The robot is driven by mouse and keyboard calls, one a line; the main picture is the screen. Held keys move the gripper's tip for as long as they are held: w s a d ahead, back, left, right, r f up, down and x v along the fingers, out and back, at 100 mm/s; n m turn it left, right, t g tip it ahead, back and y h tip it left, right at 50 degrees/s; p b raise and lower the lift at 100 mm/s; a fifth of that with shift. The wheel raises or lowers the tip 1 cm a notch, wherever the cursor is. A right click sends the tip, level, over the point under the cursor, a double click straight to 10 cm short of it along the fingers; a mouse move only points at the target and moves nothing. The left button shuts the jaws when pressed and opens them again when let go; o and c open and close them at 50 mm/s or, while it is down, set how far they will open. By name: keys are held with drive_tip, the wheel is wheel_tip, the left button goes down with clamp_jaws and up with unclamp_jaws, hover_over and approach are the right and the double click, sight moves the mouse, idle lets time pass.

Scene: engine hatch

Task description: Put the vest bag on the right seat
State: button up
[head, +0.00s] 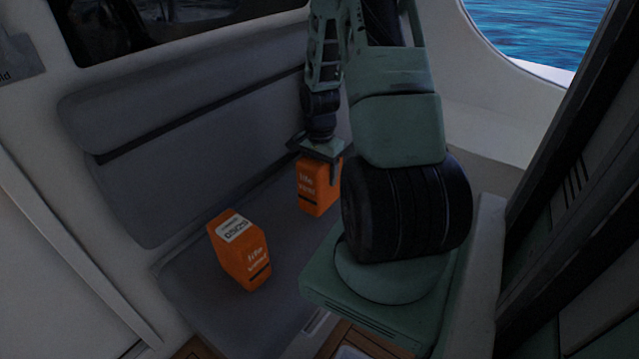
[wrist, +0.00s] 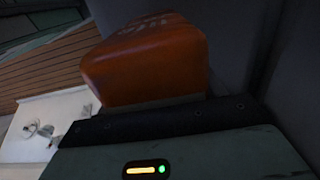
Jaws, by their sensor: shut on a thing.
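Two orange bags with white lettering show in the head view on the grey seat (head: 195,285). The nearer bag (head: 240,252) sits left of centre with a white label on its top, apart from my gripper. The farther vest bag (head: 318,192) is below my gripper (head: 322,160), which is shut on it from above. In the wrist view the held vest bag (wrist: 145,60) fills the upper middle, close against the gripper. The far jaw and the held bag's underside are hidden, so I cannot tell whether it touches the seat.
The grey backrest (head: 190,140) runs along the wall behind the seat. My own arm covers the seat's right part in the head view. Bare seat shows between the two bags. Wooden flooring (wrist: 45,68) and a white panel (wrist: 40,125) show in the wrist view.

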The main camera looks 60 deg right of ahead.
drive_tip(key=shift+f, duration=2.15)
drive_tip(key=shift+f, duration=0.15)
drive_tip(key=o, duration=1.4)
